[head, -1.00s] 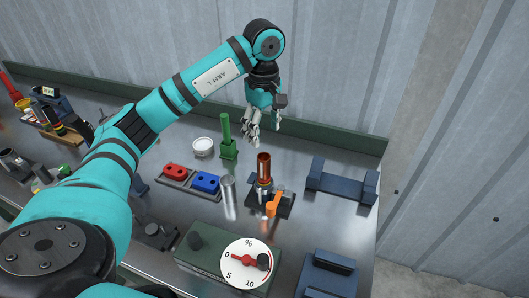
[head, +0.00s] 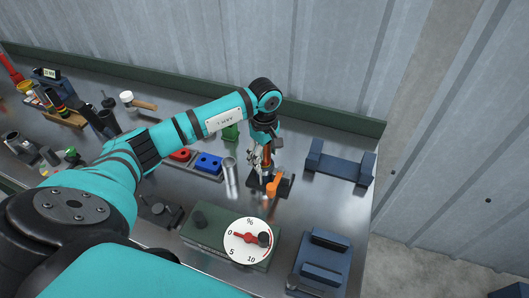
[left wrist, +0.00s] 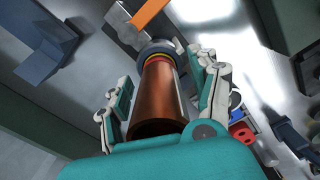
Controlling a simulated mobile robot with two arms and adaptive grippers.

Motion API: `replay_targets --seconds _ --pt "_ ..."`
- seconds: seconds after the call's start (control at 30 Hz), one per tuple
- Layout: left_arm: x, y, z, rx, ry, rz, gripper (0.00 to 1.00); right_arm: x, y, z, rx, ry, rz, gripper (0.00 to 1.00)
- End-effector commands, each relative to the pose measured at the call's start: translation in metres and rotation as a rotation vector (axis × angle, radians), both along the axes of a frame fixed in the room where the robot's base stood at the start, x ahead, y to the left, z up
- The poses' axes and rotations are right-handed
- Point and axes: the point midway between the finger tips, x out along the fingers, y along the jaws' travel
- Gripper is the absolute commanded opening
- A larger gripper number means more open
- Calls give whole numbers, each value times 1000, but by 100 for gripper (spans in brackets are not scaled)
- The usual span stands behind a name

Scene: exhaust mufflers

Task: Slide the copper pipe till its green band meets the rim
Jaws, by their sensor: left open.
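The copper pipe (head: 267,156) stands upright in a dark holder (head: 284,188) with an orange lever (head: 275,184). In the left wrist view the copper pipe (left wrist: 161,95) has its open end toward me. A yellow and a red band (left wrist: 158,59) show close to the grey rim (left wrist: 153,46); I cannot make out a green band. My left gripper (head: 261,160) is lowered around the pipe. In the left wrist view its open fingers (left wrist: 165,78) lie on both sides of the pipe, with no clear grip on it. My right gripper is out of view.
A dial box (head: 247,240) stands in front of the holder. A silver cylinder (head: 230,172) and a tray with red and blue blocks (head: 209,162) are to the left. Blue cradles (head: 340,163) (head: 323,262) stand to the right. A green stand (head: 231,133) is behind.

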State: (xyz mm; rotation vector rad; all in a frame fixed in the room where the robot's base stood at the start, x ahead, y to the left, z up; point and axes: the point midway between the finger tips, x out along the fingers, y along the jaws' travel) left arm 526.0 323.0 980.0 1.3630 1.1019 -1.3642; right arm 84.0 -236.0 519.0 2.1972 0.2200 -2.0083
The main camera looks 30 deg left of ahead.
Motion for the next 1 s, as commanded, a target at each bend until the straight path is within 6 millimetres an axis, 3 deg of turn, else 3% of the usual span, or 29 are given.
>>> replay_targets --seconds 0.27,0.73,1.0 --pt "0 0 -1 0 0 -1 62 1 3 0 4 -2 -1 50" --pt "0 0 -1 0 0 0 1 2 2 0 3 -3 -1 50" --pt "0 0 2 1 -1 0 0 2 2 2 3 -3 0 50"
